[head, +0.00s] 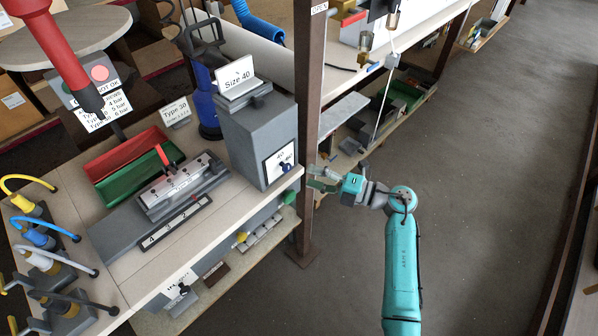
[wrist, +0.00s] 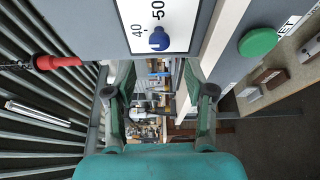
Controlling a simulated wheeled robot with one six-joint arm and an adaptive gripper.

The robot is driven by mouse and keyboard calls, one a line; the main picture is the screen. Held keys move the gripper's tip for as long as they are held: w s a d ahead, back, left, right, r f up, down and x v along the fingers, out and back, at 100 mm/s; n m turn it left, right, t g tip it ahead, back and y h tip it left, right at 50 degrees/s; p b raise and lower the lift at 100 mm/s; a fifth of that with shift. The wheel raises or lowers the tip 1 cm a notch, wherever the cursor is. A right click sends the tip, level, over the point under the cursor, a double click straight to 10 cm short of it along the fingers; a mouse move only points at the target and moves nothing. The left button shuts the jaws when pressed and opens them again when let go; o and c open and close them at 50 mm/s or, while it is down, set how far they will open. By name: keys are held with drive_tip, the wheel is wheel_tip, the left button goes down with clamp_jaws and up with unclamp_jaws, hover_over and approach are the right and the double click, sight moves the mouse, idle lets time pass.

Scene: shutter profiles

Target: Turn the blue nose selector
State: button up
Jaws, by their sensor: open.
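The blue nose selector (head: 285,168) is a small blue knob on a white plate (head: 276,160) on the front of a grey box labelled "Size 40" (head: 239,80). In the wrist view the blue selector (wrist: 159,40) is at the top centre, with the marks 40 and 50 beside it. My gripper (head: 318,179) is just right of the box in the head view, apart from the selector. In the wrist view its two fingers (wrist: 160,92) are spread with nothing between them, below the selector in the picture.
A green round button (wrist: 258,42) is on the bench front, right of the selector plate in the wrist view. A red-tipped part (wrist: 57,62) is at left there. The grey floor (head: 480,150) at right is clear.

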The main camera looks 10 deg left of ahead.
drive_tip(key=shift+v, duration=2.35)
drive_tip(key=s+d+m+t+h, duration=0.3)
drive_tip(key=s+d+m+h, duration=0.2)
drive_tip(key=s+m, duration=0.6)
drive_tip(key=s+d+m+t+h, duration=0.3)
drive_tip(key=s+m+h, duration=0.3)
drive_tip(key=s+m, duration=0.5)
drive_tip(key=s+d+r+m+t+h, duration=0.1)
drive_tip(key=s+d+m+t+h, duration=0.2)
drive_tip(key=s, duration=2.2)
drive_tip(key=d+m+h, duration=0.3)
drive_tip(key=m, duration=0.5)
drive_tip(key=shift+d+t, duration=0.35)
drive_tip(key=shift+t, duration=0.05)
